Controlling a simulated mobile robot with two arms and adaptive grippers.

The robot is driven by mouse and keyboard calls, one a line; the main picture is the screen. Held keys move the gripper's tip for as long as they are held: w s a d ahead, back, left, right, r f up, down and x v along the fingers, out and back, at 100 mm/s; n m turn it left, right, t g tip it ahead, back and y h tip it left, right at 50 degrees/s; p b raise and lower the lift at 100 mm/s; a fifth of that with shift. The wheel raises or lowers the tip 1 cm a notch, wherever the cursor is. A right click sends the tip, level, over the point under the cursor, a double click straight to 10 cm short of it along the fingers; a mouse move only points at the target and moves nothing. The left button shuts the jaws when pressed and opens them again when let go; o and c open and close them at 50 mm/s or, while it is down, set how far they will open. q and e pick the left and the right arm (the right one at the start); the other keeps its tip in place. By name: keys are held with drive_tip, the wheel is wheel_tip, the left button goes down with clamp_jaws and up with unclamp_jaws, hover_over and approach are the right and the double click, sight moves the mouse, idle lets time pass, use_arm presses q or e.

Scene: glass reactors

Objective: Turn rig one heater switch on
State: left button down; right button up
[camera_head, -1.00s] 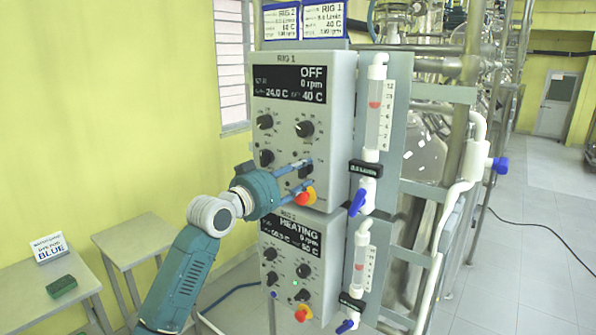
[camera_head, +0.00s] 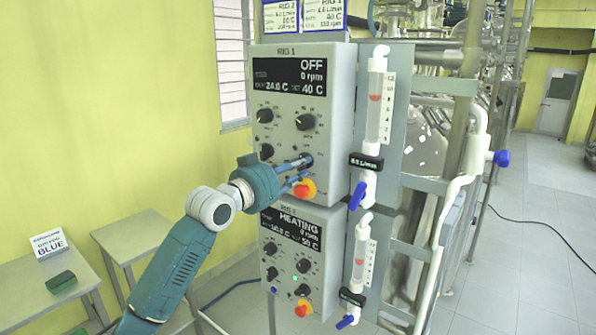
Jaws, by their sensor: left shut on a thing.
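The rig 1 control box (camera_head: 345,120) is grey, with a black display (camera_head: 290,76) reading OFF, 0 rpm, 24.8 C and 40 C. Several black knobs sit below the display, and a red and yellow knob (camera_head: 305,189) is at its lower edge. My left gripper (camera_head: 303,168) is at the lower right of the panel. Its fingers are shut on a dark knob (camera_head: 307,159), which they partly hide. Which control this knob is cannot be read. My right gripper is not in view.
The rig 2 box (camera_head: 328,255) below reads HEATING. Flow tubes with blue-handled valves (camera_head: 357,196) stand just right of the boxes. Glass and steel piping is behind.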

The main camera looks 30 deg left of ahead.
use_arm(q)
drive_tip(key=shift+a+f+m+p, duration=0.1)
drive_tip(key=shift+m+p, duration=0.1)
drive_tip(key=shift+m, duration=2.25)
drive_tip(key=shift+a+f+m+p, duration=0.1)
drive_tip(key=shift+m+p, duration=0.05)
drive_tip(key=shift+m, duration=2.3)
drive_tip(key=c, duration=1.5)
unclamp_jaws()
drive_tip(key=shift+s+a, duration=0.15)
drive_tip(key=shift+s, duration=1.85)
drive_tip(key=shift+s+a, duration=0.2)
drive_tip(key=shift+s, duration=1.8)
drive_tip(key=shift+s+a, duration=0.15)
drive_tip(key=shift+s, duration=1.85)
